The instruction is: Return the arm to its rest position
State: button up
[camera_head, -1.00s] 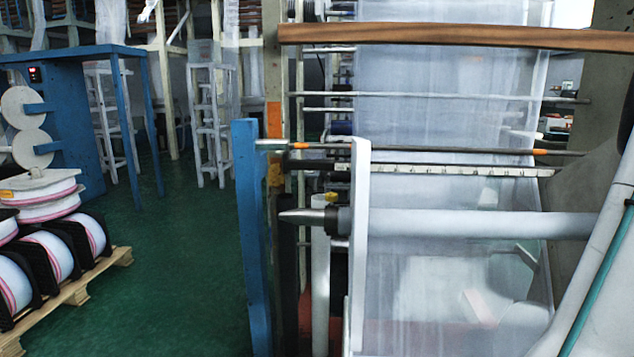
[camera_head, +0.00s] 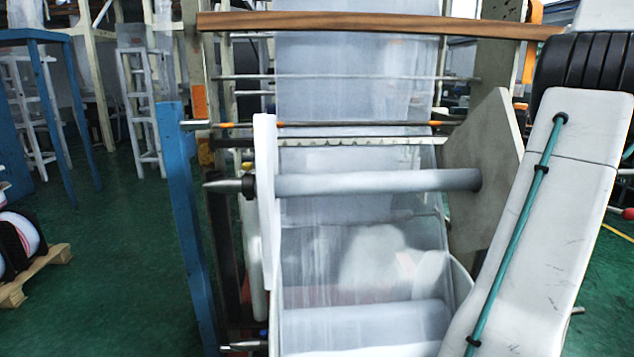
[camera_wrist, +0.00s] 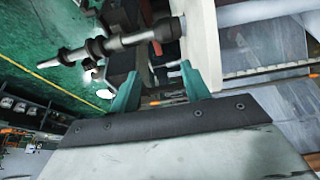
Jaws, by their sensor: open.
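In the wrist view my gripper (camera_wrist: 160,92) shows two teal fingers spread apart, with nothing held between them. Beyond the fingers are a metal shaft end (camera_wrist: 110,45) and the white side plate (camera_wrist: 203,40) of the film machine. I cannot tell how far the fingers are from them. In the head view my white arm (camera_head: 550,190), with a teal cable along it, slants up the right side. My gripper is outside the head view.
The film machine fills the middle, with a grey roller (camera_head: 380,182), a clear film sheet (camera_head: 350,75) and a wooden bar (camera_head: 400,24) across its top. A blue post (camera_head: 185,220) stands at its left. Green floor (camera_head: 95,270) is open farther left, beside a pallet (camera_head: 35,270).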

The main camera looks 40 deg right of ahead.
jog(key=w+a+f+n+y, duration=0.1)
jog(key=w+a, duration=1.5)
jog(key=w+a+f+n+y, duration=0.1)
jog(key=w+a+f, duration=0.15)
jog(key=a, duration=0.65)
jog(key=w+a+f+n, duration=0.1)
jog(key=w+a+f, duration=0.15)
jog(key=a, duration=0.55)
jog(key=s+a+f+n+g, duration=0.15)
jog(key=a+f, duration=0.35)
jog(key=a, duration=0.6)
jog(key=s+a+f, duration=0.2)
jog(key=a+f, duration=0.4)
jog(key=a, duration=0.4)
jog(key=s+a+f+n, duration=0.2)
jog(key=s+a+f, duration=0.8)
jog(key=f, duration=0.3)
jog(key=shift+s+a+f+g+y, duration=0.25)
jog(key=shift+s+f+g+y, duration=0.1)
jog(key=shift+s, duration=0.15)
